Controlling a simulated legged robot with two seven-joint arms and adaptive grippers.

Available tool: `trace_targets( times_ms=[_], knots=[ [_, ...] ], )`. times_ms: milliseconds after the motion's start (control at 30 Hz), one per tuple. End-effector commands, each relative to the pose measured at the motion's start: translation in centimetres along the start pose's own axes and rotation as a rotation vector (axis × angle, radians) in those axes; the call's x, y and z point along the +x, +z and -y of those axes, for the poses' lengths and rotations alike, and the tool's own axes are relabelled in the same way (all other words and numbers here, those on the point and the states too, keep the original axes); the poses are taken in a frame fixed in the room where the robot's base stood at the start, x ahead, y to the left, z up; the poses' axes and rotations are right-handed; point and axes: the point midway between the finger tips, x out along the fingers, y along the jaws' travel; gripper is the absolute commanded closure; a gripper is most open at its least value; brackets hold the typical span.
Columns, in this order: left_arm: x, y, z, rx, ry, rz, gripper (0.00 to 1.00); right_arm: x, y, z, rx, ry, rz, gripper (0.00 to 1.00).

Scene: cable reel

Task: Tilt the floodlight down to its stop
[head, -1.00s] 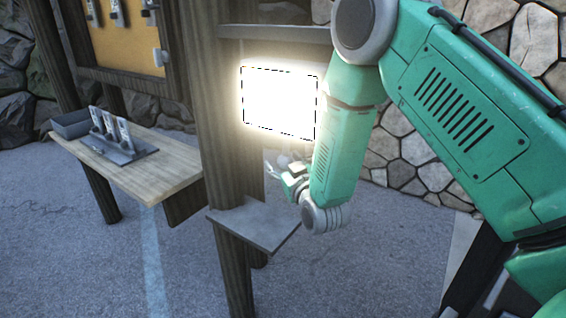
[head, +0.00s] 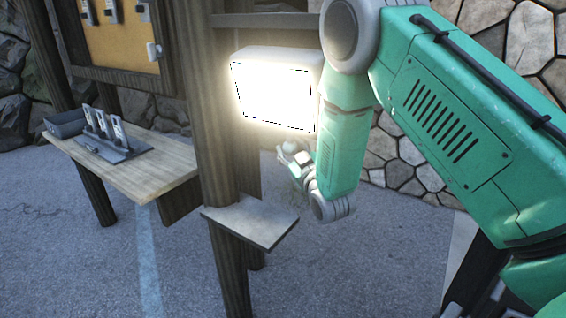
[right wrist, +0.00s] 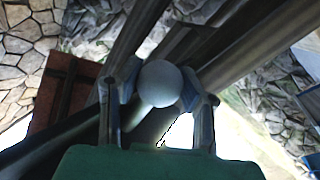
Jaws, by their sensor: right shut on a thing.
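The floodlight (head: 272,95) is lit bright white in the head view, mounted beside a wooden post. Its pale top side shows above the glowing face, so it leans somewhat downward. My right gripper (head: 294,158) is just below the lamp's lower right part. In the right wrist view my right gripper (right wrist: 160,92) is shut on a round grey-white knob (right wrist: 159,82), with one finger on each side of it. The knob's link to the floodlight is hard to make out. My left gripper is in neither view.
A small grey shelf (head: 250,221) sticks out from the wooden post (head: 213,120) below my right gripper. A wooden table (head: 150,172) at left carries a grey rack of several devices (head: 108,143) and a dark bin (head: 65,123). A stone wall (head: 395,150) stands behind.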

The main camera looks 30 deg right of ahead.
Motion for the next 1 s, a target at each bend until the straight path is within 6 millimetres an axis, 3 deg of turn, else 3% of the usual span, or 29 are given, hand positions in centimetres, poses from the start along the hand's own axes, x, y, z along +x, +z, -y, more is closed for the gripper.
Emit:
trace_targets(
  times_ms=[100, 400, 700, 1000],
  knots=[
    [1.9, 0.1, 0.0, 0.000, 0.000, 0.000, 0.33, 0.8, 0.9, -1.1, -0.089, 0.009, -0.055, 1.00],
    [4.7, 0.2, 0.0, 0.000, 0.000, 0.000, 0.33, 2.9, 0.9, -4.4, -0.283, 0.034, -0.182, 1.00],
    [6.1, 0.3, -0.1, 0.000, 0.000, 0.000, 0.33, 4.2, 0.3, -6.4, -0.401, 0.048, -0.258, 1.00],
    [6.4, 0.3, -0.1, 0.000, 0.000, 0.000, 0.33, 4.6, 0.0, -7.0, -0.437, 0.053, -0.282, 1.00]
  ],
)
